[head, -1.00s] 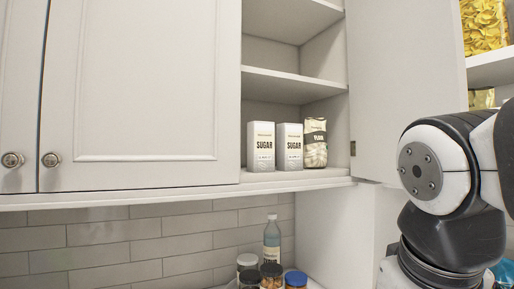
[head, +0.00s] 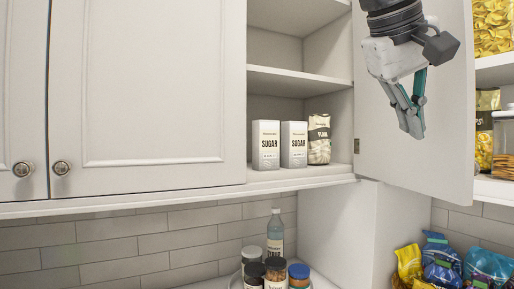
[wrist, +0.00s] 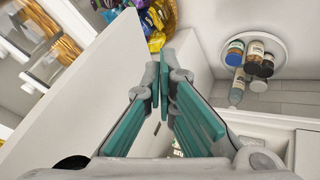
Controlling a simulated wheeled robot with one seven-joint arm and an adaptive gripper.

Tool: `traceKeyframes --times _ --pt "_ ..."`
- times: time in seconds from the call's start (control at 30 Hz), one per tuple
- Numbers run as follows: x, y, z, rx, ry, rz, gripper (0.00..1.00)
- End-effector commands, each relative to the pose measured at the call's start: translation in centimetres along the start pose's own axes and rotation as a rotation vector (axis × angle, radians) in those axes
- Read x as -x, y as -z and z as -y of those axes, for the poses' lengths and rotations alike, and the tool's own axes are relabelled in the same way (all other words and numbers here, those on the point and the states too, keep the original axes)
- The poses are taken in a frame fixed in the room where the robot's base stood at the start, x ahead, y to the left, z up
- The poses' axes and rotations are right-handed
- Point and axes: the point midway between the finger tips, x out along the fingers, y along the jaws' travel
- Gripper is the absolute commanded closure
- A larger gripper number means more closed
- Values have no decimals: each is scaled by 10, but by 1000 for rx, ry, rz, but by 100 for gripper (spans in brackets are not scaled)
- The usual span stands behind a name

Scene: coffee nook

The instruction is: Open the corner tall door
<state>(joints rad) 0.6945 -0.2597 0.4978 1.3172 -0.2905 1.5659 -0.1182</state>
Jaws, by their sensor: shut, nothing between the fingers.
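The tall white cabinet door (head: 448,125) stands swung open at the right of the head view, with a hinge at its lower left edge. Beside it an open cabinet shelf (head: 285,84) shows its inside. My gripper (head: 413,133) hangs pointing down in front of the door's inner face, its fingers closed together and empty. In the wrist view the door (wrist: 85,85) is a white slab to the left of the fingers (wrist: 163,80). I cannot tell whether the gripper touches the door. No handle of this door shows.
Two sugar packs (head: 266,145) and a flour bag (head: 319,140) stand on the shelf. Closed doors with round knobs (head: 61,168) are at the left. Jars (head: 275,270) and a bottle (head: 275,235) stand below. Colourful bags (head: 440,262) lie at the lower right.

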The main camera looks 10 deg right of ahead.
Motion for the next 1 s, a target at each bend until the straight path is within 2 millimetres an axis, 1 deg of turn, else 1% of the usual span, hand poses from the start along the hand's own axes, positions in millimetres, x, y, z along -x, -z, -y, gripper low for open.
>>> traceKeyframes --times 0.03,0.13,0.27,0.37,0.7,0.77,0.8,0.9,1.0 --pt "5 4 -7 -7 -4 -1 100" --pt "8 6 -12 -12 -10 -2 100" --pt "-2 6 -12 -12 -12 -1 100" --pt "-17 6 -12 -12 -12 0 100" --pt "-83 6 -13 -13 -11 1 100" --pt "-94 6 -13 -12 -11 0 100" --pt "-96 6 -20 -15 -11 1 100" --pt "-101 6 -34 -14 -11 -2 100" --pt "-106 6 -42 -13 -11 -2 100"
